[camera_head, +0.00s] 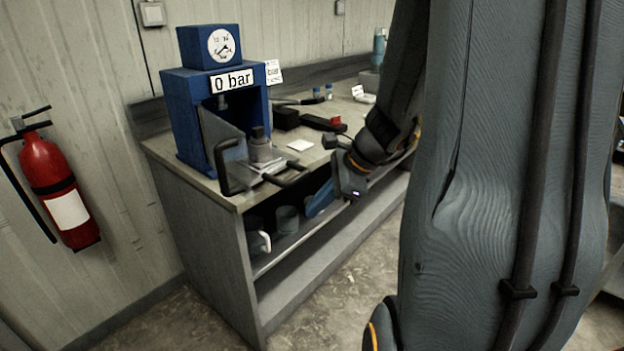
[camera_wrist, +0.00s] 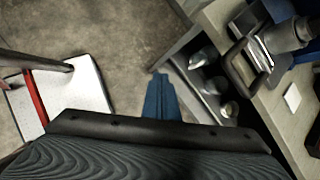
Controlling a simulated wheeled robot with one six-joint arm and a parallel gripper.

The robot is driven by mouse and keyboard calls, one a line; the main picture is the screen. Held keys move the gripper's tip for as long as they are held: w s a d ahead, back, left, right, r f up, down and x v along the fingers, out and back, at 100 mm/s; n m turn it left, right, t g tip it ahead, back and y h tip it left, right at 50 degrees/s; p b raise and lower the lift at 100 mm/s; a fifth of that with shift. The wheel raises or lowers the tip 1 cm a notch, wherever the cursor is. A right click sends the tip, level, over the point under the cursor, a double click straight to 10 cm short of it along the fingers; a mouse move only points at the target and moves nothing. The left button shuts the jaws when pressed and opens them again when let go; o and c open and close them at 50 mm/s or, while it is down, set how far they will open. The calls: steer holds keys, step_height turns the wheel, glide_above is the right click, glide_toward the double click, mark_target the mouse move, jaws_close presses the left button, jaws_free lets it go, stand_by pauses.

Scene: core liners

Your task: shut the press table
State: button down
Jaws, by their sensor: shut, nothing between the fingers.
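The blue press (camera_head: 185,115) stands on the bench at the left, with a "0 bar" label and a dial on top. Its press table (camera_head: 272,168) projects from the press front toward the bench edge, with a grey metal cylinder (camera_head: 261,148) on it and dark handle bars in front. In the wrist view a dark handle loop (camera_wrist: 232,76) and the metal cylinder (camera_wrist: 287,36) show at the upper right. My gripper (camera_head: 316,205) has blue fingers, is shut and empty, and is below and right of the table, apart from it. It also shows in the wrist view (camera_wrist: 158,82).
A grey panel with a dark handle (camera_head: 230,170) stands at the press opening. The bench top (camera_head: 215,188) also bears dark boxes, a white square (camera_head: 300,145) and small bottles. Pots (camera_head: 287,218) sit on the shelf below. A fire extinguisher (camera_head: 65,190) hangs at left. Floor in front is clear.

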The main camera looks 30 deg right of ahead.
steer(key=w+d+r+m+t+h, duration=0.1)
steer(key=w+d+r+m+t, duration=0.1)
steer(key=d+m, duration=0.3)
steer(key=w+d+r+m+t, duration=0.1)
steer(key=w+d+m+t, duration=0.1)
steer(key=d+m, duration=0.3)
steer(key=w+a+f+n+p, duration=0.1)
steer(key=w+f, duration=0.4)
steer(key=w, duration=0.5)
steer(key=shift+w+a+p, duration=0.2)
steer(key=shift+a+p, duration=0.15)
steer(key=shift+a, duration=0.35)
steer(key=shift+w+f, duration=0.1)
